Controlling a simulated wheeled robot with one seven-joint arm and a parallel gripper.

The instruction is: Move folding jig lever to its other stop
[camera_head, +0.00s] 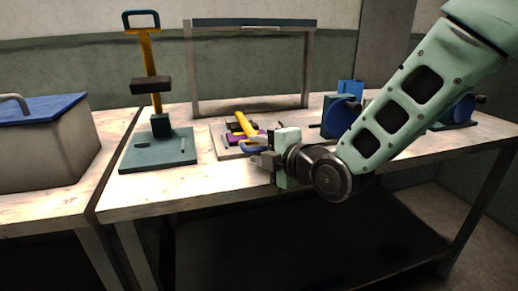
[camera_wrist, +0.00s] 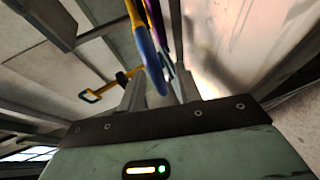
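The folding jig (camera_head: 222,152) sits on the bench in the head view, a pale base with dark and purple parts. Its yellow lever (camera_head: 245,124) slants across it, and a blue part (camera_head: 250,149) shows close to my gripper (camera_head: 262,162). In the wrist view a yellow bar (camera_wrist: 131,10) ends in a blue grip (camera_wrist: 151,62). The grip reaches down between the two fingers of my gripper (camera_wrist: 161,85). The fingers are apart, with a gap seen at the right finger. Whether the left finger touches the grip is unclear.
A yellow-columned press (camera_head: 152,60) on a green plate (camera_head: 140,160) stands left of the jig. A metal frame (camera_head: 192,75) rises behind it. Blue fixtures (camera_head: 340,115) stand to the right, partly behind my arm. A grey box with a blue lid (camera_head: 45,108) is far left.

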